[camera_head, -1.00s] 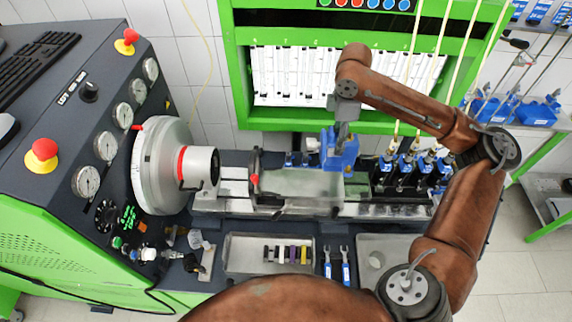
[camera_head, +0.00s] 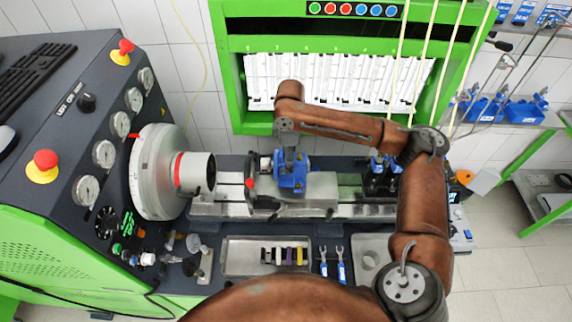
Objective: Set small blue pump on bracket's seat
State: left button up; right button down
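The small blue pump (camera_head: 291,171) is in my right gripper (camera_head: 287,152), which reaches down over the testbench from above and is shut on the pump's top. The pump is right beside the dark upright bracket (camera_head: 251,182) with a red knob, on the bracket's right side. Whether the pump touches the bracket's seat cannot be told from this angle. The gripper's fingertips are largely hidden by the pump. My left gripper is not in view.
The silver drive drum (camera_head: 194,173) is left of the bracket. A metal rail bed (camera_head: 345,210) runs below the pump. Several dark and blue pumps (camera_head: 378,180) stand to the right. A tray of small parts (camera_head: 240,256) and two blue-handled wrenches (camera_head: 341,272) lie in front.

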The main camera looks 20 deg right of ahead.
jog(key=shift+s+a, duration=0.15)
jog(key=shift+s, duration=0.2)
jog(key=shift+s+a, duration=0.2)
jog(key=shift+s, duration=0.1)
jog(key=f, duration=0.1)
jog(key=w+f, duration=0.1)
jog(key=f+p, duration=0.1)
jog(key=shift+w+a+f, duration=0.15)
jog(key=shift+w+f, duration=0.1)
jog(key=shift+f, duration=0.15)
jog(key=shift+s, duration=0.4)
jog(key=c, duration=1.5)
grip_release()
jog(key=shift+f, duration=0.1)
jog(key=shift+o, duration=0.7)
jog(key=shift+w, duration=0.2)
jog(key=shift+o, duration=1.3)
jog(key=shift+s, duration=0.2)
jog(key=shift+w, duration=0.1)
notch_tip(320, 180, up, 11)
jog(key=shift+b, duration=0.8)
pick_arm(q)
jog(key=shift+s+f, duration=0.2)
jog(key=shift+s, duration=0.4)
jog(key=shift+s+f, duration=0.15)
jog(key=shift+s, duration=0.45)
pick_arm(e)
jog(key=shift+r, duration=0.65)
